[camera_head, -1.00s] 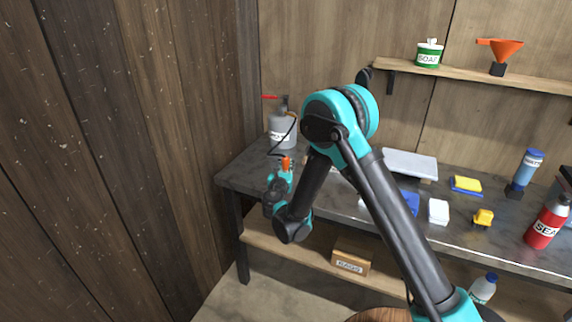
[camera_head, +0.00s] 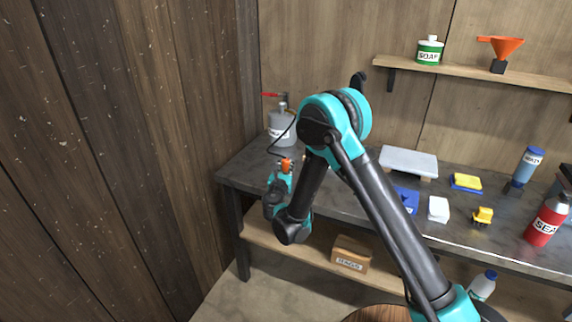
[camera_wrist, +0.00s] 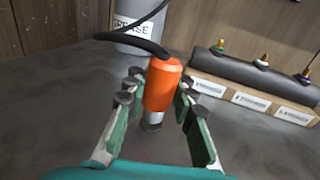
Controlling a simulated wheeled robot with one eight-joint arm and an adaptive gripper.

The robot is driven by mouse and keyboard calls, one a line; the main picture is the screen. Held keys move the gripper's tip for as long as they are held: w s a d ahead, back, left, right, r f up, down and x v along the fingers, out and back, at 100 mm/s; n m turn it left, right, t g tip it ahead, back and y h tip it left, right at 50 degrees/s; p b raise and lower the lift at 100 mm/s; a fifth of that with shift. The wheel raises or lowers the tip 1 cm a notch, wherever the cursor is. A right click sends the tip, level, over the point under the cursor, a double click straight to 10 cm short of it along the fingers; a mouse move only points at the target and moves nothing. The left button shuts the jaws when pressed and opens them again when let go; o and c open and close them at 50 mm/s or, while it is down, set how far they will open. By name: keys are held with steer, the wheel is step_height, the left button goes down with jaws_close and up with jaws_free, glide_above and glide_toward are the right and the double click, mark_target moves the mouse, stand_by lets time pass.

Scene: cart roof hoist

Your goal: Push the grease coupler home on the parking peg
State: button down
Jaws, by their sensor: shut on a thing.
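The grease coupler is an orange cylinder (camera_wrist: 162,82) with a silver lower end. My gripper (camera_wrist: 158,95) is shut on its sides, and the coupler stands nearly upright, tilted slightly in the wrist view. A black hose runs from its top toward the grey grease pot (camera_wrist: 138,40). In the head view the orange coupler (camera_head: 286,165) shows at the tip of my gripper (camera_head: 283,172), near the bench's left end. A dark piece (camera_wrist: 151,127) sits at the coupler's lower end; I cannot tell whether it is the parking peg or how far the coupler is seated.
A dark bar (camera_wrist: 225,67) with several coloured fittings stands right of the coupler, above a labelled wooden strip (camera_wrist: 245,98). The grease pot (camera_head: 283,130) stands at the back left of the bench. A wooden wall (camera_head: 130,150) closes the left side.

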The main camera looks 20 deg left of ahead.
mark_target(286, 158)
steer(key=shift+f, duration=0.4)
steer(key=c, duration=1.2)
jaws_free()
step_height(286, 158, up, 10)
steer(key=shift+f, duration=0.1)
